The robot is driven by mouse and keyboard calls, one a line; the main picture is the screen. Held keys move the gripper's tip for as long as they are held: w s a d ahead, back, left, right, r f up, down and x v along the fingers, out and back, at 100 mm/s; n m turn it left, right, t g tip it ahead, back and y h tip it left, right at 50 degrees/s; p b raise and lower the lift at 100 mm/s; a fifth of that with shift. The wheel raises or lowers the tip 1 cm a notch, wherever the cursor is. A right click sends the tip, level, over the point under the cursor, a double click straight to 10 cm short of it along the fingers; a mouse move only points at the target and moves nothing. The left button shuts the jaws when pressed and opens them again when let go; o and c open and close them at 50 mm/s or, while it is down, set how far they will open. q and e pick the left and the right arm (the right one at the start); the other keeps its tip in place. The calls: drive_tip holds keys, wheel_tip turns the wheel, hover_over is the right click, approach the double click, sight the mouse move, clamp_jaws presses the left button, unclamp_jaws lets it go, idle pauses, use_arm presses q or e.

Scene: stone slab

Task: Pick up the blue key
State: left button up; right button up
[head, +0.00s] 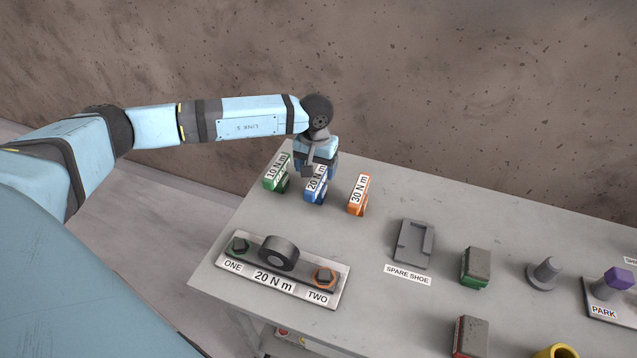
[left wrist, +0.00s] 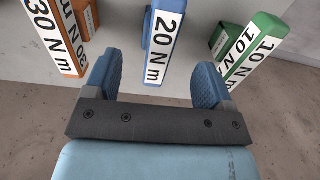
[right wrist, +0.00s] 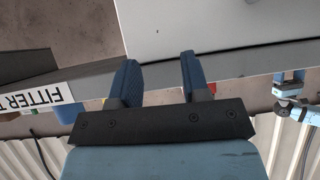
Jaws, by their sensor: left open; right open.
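The blue key (head: 314,195), labelled "20 N m", stands on the grey table between a green key (head: 271,184) labelled "10 N m" and an orange key (head: 357,198) labelled "30 N m". My left gripper (head: 309,172) is open just behind and above the blue key, partly covering it in the head view. In the left wrist view the blue key (left wrist: 163,38) lies ahead of and between the spread fingers (left wrist: 152,84), with nothing gripped. My right gripper (right wrist: 156,78) is open and empty near a table edge, out of the head view.
A plate (head: 253,285) marked ONE, TWO and "20 N m" with bolts lies in front. A spare shoe (head: 414,243), several blocks and posts, and a PARK plate (head: 603,311) stand to the right. The green and orange keys flank the blue one closely.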

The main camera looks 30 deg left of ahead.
sight(316, 178)
use_arm(q)
wheel_tip(316, 178, down, 3)
drive_tip(key=shift+r, duration=0.1)
drive_tip(key=f+p, duration=0.1)
drive_tip(key=f, duration=0.3)
drive_tip(key=shift+w+a+f+p, duration=0.1)
drive_tip(key=shift+w+f+p, duration=0.1)
drive_tip(key=shift+p, duration=0.15)
drive_tip(key=shift+f, duration=0.45)
drive_tip(key=c, duration=1.4)
use_arm(e)
wheel_tip(316, 178, up, 2)
drive_tip(key=shift+w+r, duration=0.1)
drive_tip(key=shift+w, duration=0.05)
use_arm(q)
drive_tip(key=shift+o, duration=0.2)
drive_tip(key=shift+r, duration=0.1)
